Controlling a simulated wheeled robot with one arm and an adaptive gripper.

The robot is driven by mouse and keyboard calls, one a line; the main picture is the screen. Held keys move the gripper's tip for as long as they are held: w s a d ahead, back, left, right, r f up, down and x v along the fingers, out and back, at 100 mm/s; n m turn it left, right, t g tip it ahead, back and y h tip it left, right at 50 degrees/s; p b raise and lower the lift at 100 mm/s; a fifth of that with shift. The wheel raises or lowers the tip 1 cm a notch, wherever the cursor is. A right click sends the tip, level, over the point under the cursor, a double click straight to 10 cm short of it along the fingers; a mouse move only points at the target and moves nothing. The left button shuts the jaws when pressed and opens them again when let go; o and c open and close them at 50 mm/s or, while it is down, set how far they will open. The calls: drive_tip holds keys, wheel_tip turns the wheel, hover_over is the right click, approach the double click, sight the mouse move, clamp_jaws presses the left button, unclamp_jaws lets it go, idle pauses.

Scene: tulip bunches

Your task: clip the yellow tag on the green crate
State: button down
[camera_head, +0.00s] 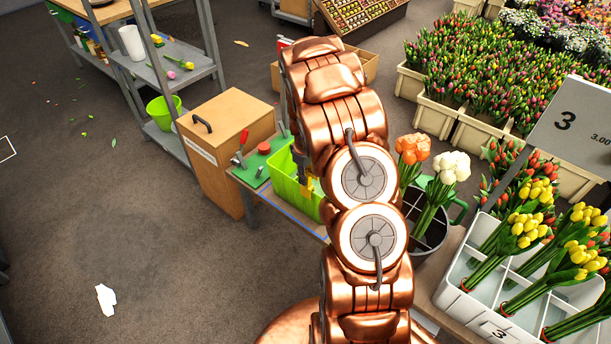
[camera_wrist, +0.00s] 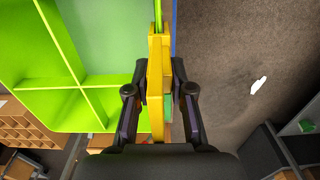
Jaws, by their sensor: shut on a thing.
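The lime-green crate (camera_head: 285,178) stands on the bench left of my arm, partly hidden by it. In the wrist view the crate (camera_wrist: 70,124) fills the left side, with thin dividers and empty-looking compartments. My gripper (camera_wrist: 157,72) is shut on the yellow tag (camera_wrist: 155,85), one dark finger on each side. The tag lines up with the crate's near side wall and overlaps its rim at the top of the wrist view. I cannot tell whether it is seated on the rim. The tag (camera_head: 306,182) shows as a small yellow patch in the head view.
A green board (camera_head: 252,168) with a red-handled clamp lies left of the crate. A grey bucket (camera_head: 431,228) with orange and white tulips stands right of my arm. A white divided crate (camera_head: 452,292) holds yellow tulips. Open floor lies at the left.

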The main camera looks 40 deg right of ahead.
drive_tip(key=c, duration=0.9)
unclamp_jaws()
drive_tip(key=shift+c, duration=0.2)
wheel_tip(320, 180, up, 12)
drive_tip(key=shift+r, duration=0.1)
drive_tip(key=s+a+r+m+p, duration=0.2)
drive_tip(key=s+a+r+p, duration=0.1)
drive_tip(key=s+a+r, duration=1.3)
drive_tip(key=s+a+r+g+p, duration=0.1)
drive_tip(key=s+a, duration=0.3)
drive_tip(key=s, duration=0.4)
drive_tip(key=s+a+r+p, duration=0.1)
drive_tip(key=s+a, duration=0.4)
drive_tip(key=s, duration=0.3)
drive_tip(key=shift+s+a+r+m+g, duration=0.25)
drive_tip(key=shift+s+m+g, duration=0.05)
drive_tip(key=shift+s+g, duration=0.1)
